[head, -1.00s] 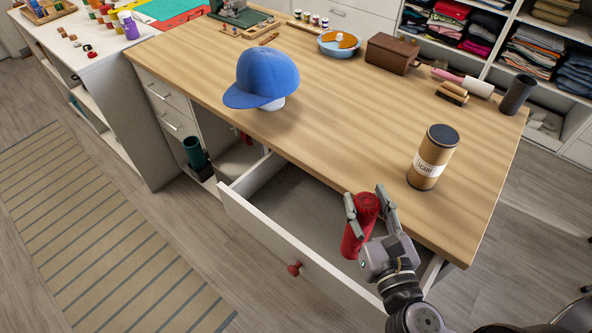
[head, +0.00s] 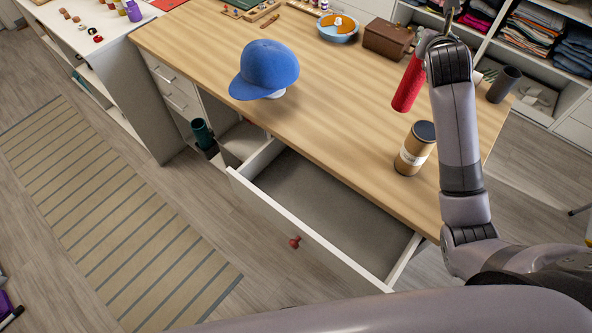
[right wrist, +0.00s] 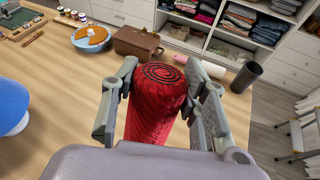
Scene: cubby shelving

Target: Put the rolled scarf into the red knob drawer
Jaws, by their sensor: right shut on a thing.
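The rolled scarf (head: 409,84) is a red roll held upright, slightly tilted, above the far right part of the table in the head view. In the right wrist view the scarf (right wrist: 155,105) stands between the fingers, its spiral end up. My right gripper (right wrist: 163,108) is shut on it; in the head view my right arm mostly hides the gripper. The drawer with the red knob (head: 294,242) is pulled open at the table's front, and its grey inside (head: 335,205) looks empty. My left gripper is not in view.
A cardboard scarf tube (head: 415,150) with a dark lid stands near the table's right front edge, beside my right arm. A blue cap (head: 264,70) sits on a stand. A brown box (head: 387,40) and a dark cup (head: 503,85) stand farther back. The table's middle is clear.

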